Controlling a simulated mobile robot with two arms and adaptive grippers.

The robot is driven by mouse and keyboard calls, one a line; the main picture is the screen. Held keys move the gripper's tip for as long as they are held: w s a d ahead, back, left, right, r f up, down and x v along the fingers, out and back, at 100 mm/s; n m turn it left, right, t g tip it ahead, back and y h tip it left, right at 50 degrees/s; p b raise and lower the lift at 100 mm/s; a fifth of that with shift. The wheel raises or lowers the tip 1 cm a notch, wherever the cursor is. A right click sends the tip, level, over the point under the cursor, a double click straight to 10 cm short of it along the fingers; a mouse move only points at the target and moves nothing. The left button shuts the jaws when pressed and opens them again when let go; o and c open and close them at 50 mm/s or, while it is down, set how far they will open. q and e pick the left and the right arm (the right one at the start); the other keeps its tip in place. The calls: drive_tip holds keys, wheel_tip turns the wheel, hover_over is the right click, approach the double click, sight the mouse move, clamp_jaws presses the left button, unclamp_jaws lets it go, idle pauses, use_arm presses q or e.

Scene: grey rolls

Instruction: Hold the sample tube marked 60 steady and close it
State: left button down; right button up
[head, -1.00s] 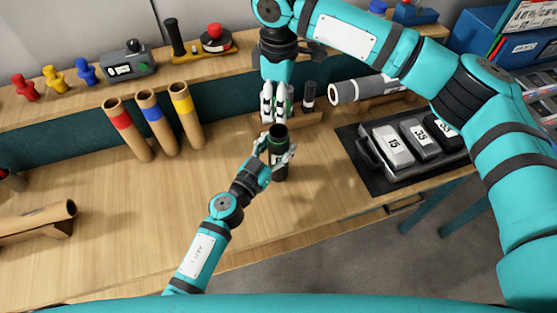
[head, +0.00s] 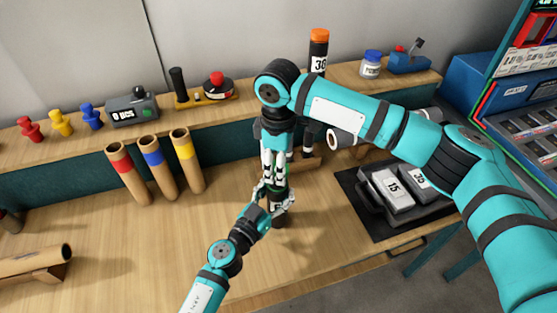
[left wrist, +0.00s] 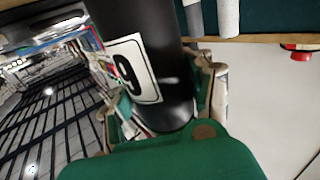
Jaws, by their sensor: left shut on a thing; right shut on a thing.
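The dark sample tube (head: 279,211) stands upright on the bench, mid-picture in the head view. In the left wrist view the tube (left wrist: 160,45) fills the middle, and its white label shows part of its number sideways. My left gripper (head: 272,198) is shut around the tube from the front left. My right gripper (head: 274,180) points straight down right above the tube, shut on a green cap that its fingers mostly hide. Cap and tube mouth meet or nearly meet; I cannot tell whether they touch.
Cardboard tubes with red, blue and yellow bands (head: 156,168) lean at the left. A dark tray (head: 372,212) with labelled grey blocks is at the right. An orange-capped tube (head: 318,52) stands on the back shelf. Bare bench (head: 150,245) lies at the front left.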

drive_tip(key=shift+f, duration=0.1)
idle(0.3)
drive_tip(key=shift+s+f, duration=0.1)
drive_tip(key=shift+f, duration=0.7)
drive_tip(key=shift+f, duration=0.55)
drive_tip(key=n, duration=3.4)
drive_tip(key=shift+a+n, duration=0.2)
drive_tip(key=shift+n, duration=0.1)
